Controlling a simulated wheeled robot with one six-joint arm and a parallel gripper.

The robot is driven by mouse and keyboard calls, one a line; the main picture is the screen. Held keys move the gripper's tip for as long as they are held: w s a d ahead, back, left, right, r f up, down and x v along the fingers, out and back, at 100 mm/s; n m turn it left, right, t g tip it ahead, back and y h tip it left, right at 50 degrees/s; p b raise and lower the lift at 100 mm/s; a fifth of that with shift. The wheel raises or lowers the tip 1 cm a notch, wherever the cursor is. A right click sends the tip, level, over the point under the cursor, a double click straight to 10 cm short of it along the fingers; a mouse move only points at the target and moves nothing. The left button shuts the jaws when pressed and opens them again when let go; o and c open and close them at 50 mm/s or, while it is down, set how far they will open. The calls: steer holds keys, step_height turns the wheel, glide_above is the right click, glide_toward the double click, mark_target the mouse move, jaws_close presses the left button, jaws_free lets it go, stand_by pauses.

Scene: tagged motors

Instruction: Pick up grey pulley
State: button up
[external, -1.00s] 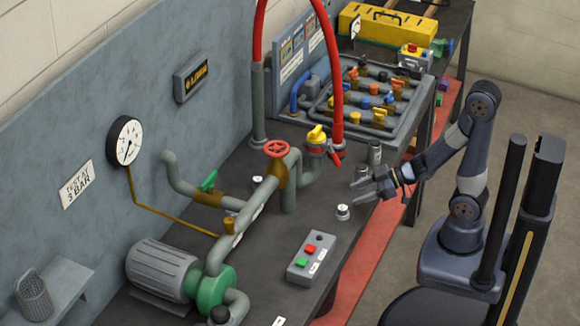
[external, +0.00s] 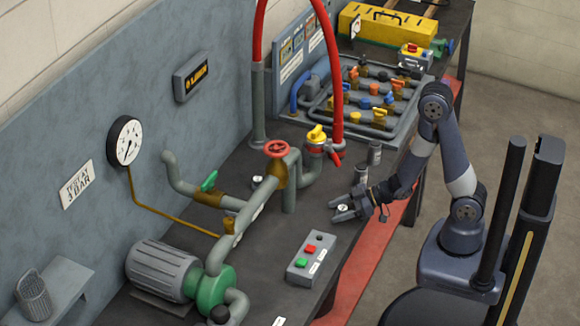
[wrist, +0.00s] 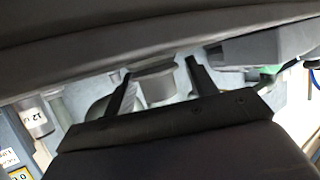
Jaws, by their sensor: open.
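A small grey piece with a pale label on top, seemingly the grey pulley (external: 343,207), sits on the dark bench right of the button box. My gripper (external: 338,211) is low over the bench, with its open fingers around or just over that piece. I cannot tell whether they touch it. In the wrist view, a grey flanged round piece (wrist: 155,88) shows between the two dark fingers (wrist: 159,72), with gaps at its sides. Its lower part is hidden by my gripper.
Two grey cylinders (external: 374,153) stand just behind my gripper. A grey button box (external: 311,257) lies in front. Pipework with a red handwheel (external: 277,150) runs to the left. A labelled grey cylinder (wrist: 36,117) is at the wrist view's left.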

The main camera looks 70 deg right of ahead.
steer(key=shift+w+a, duration=0.15)
steer(key=shift+w, duration=0.05)
steer(key=shift+c, duration=0.3)
steer(key=c, duration=1)
steer(key=shift+c, duration=0.2)
